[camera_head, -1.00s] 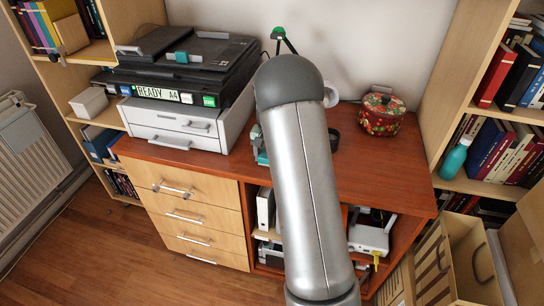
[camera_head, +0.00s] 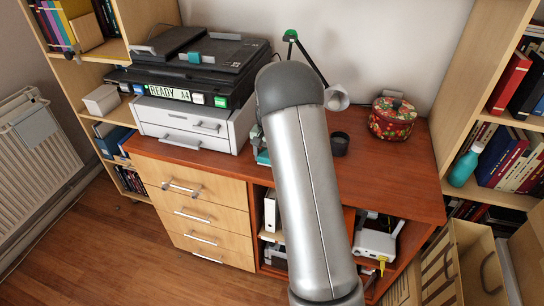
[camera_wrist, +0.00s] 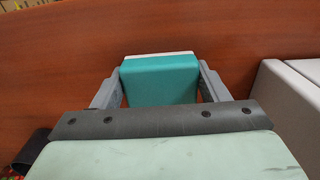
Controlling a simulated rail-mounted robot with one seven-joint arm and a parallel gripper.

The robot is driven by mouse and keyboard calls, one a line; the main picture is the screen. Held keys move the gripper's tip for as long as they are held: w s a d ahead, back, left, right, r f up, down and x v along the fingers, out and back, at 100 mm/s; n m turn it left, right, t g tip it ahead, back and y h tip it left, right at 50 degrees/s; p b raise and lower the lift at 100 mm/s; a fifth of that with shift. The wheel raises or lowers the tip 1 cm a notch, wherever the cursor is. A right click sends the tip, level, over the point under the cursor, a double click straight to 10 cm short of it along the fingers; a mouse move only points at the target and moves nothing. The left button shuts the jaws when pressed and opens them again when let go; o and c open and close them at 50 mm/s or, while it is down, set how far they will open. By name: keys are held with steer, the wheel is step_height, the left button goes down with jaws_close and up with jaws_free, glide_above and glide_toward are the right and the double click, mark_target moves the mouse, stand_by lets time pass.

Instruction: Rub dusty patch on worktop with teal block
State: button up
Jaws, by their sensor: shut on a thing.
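The teal block (camera_wrist: 160,82) sits between the two grey fingers of my gripper (camera_wrist: 160,72) in the wrist view, with a thin white strip along its far edge. My gripper is shut on it. The reddish-brown worktop (camera_wrist: 60,75) lies behind and around the block; I cannot tell whether the block touches it. I cannot make out a dusty patch in either view.
A white drawer unit (camera_head: 170,122) with a black printer (camera_head: 200,60) on top stands at the worktop's left. A lamp (camera_head: 338,98), a dark cup (camera_head: 340,143) and a red patterned tin (camera_head: 391,118) stand right of my arm. The worktop's front right is clear.

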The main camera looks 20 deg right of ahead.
steer(key=shift+w+a, duration=0.55)
steer(key=shift+a, duration=0.1)
steer(key=shift+s+d, duration=0.1)
steer(key=shift+s+d, duration=0.75)
steer(key=shift+d, duration=0.1)
steer(key=shift+s+d+b, duration=0.4)
steer(key=shift+s+d, duration=0.45)
steer(key=shift+d, duration=0.05)
steer(key=shift+d+f, duration=0.1)
steer(key=shift+s+d, duration=0.8)
steer(key=shift+d, duration=0.05)
